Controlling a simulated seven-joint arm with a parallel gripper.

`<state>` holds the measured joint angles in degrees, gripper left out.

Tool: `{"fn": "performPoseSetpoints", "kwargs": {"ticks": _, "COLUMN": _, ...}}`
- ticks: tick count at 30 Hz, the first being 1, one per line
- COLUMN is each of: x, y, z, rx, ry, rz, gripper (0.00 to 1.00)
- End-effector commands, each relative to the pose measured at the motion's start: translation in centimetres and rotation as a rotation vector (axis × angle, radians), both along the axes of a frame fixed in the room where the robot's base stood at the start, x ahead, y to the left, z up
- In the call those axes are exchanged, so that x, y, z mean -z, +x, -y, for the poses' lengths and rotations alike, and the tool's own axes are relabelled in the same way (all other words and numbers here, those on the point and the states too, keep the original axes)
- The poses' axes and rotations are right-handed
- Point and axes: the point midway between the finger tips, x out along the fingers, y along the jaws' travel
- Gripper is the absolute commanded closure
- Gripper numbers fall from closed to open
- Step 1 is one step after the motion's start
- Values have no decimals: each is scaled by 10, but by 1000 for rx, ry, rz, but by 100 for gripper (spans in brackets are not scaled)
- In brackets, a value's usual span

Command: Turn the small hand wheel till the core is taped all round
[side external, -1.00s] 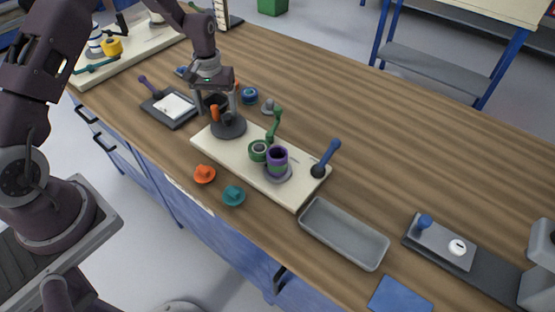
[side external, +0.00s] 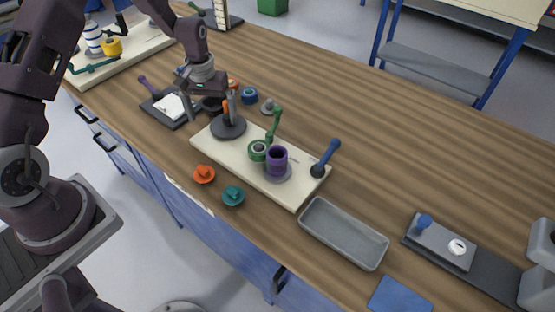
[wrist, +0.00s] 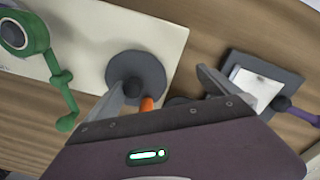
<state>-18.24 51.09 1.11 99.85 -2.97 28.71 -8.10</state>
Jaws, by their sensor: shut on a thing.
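The small hand wheel is a dark grey disc (side external: 228,127) on a cream board (side external: 228,158); it also shows in the wrist view (wrist: 135,72). My gripper (side external: 214,108) reaches down over the wheel and is shut on the handle, partly hidden by the fingers. The purple core (side external: 277,160) stands upright on a grey disc (side external: 278,175). A green tape roll (side external: 257,151) with a green arm (side external: 275,125) sits beside it. The core's far side is hidden.
A blue-knobbed lever (side external: 328,158) stands at the board's right end. Orange (side external: 204,174) and teal (side external: 233,195) knobbed pieces lie in front. A grey tray (side external: 343,233) is to the right. A dark pad (side external: 170,107) lies left.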

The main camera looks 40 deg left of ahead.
Motion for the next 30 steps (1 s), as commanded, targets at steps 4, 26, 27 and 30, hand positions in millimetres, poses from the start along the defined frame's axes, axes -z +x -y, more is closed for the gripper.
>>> {"fn": "performPoseSetpoints", "kwargs": {"ticks": 4, "x": 0, "y": -10, "z": -13, "rx": -11, "ry": 12, "rz": -17, "gripper": 19}}
{"fn": "performPoseSetpoints", "kwargs": {"ticks": 26, "x": 2, "y": -23, "z": -22, "rx": -13, "ry": 11, "rz": -17, "gripper": 19}}
{"fn": "performPoseSetpoints", "kwargs": {"ticks": 27, "x": 2, "y": -22, "z": -23, "rx": -14, "ry": 13, "rz": -14, "gripper": 8}}
{"fn": "performPoseSetpoints", "kwargs": {"ticks": 30, "x": 1, "y": -20, "z": -22, "rx": -14, "ry": 13, "rz": -9, "gripper": 18}}
